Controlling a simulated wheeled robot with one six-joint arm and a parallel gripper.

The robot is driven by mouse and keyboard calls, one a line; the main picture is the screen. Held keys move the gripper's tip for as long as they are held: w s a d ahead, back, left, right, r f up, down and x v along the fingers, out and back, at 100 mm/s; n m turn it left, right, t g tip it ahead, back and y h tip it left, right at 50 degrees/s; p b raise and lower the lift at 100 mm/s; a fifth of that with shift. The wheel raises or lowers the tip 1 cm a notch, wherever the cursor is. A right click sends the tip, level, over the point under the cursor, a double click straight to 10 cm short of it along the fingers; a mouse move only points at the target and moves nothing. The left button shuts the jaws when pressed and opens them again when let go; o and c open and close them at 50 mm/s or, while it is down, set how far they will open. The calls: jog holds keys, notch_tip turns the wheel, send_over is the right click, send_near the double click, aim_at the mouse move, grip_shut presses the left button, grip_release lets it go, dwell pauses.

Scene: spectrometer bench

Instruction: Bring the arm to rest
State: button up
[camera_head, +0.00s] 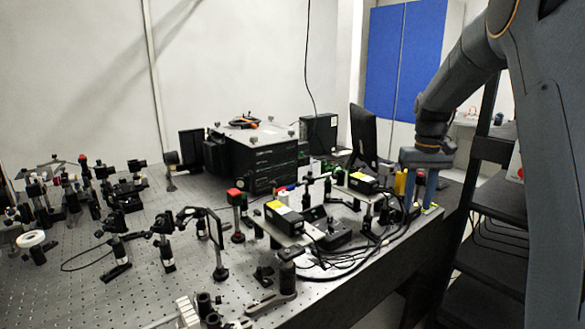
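My gripper (419,206) hangs from my arm at the right end of the optical bench (75,290), fingers pointing down. Its two grey-blue fingers are apart, and I see nothing clearly held between them. The fingertips are low, close to the bench's right edge. A yellow upright object (400,183) shows just left of the fingers. I cannot tell whether they touch it. My arm comes down from the upper right and is bent above the bench corner.
Black-and-yellow boxes (284,217) on posts, cables and several optic mounts crowd the bench left of my gripper. A large black instrument (262,160) and a monitor (363,132) stand behind. A dark shelf rack (490,235) is right of the bench, partly behind my arm.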

jog(key=s+a+f, duration=0.3)
jog(key=s+a, duration=0.2)
jog(key=s, duration=0.5)
jog(key=s+a+f, duration=0.4)
jog(key=s+a, duration=0.1)
jog(key=s, duration=0.5)
jog(key=s+a+f, duration=0.3)
jog(key=s+a, duration=0.2)
jog(key=s, duration=0.5)
jog(key=shift+s+f+t, duration=0.15)
jog(key=shift+f+t, duration=0.15)
jog(key=shift+f, duration=0.1)
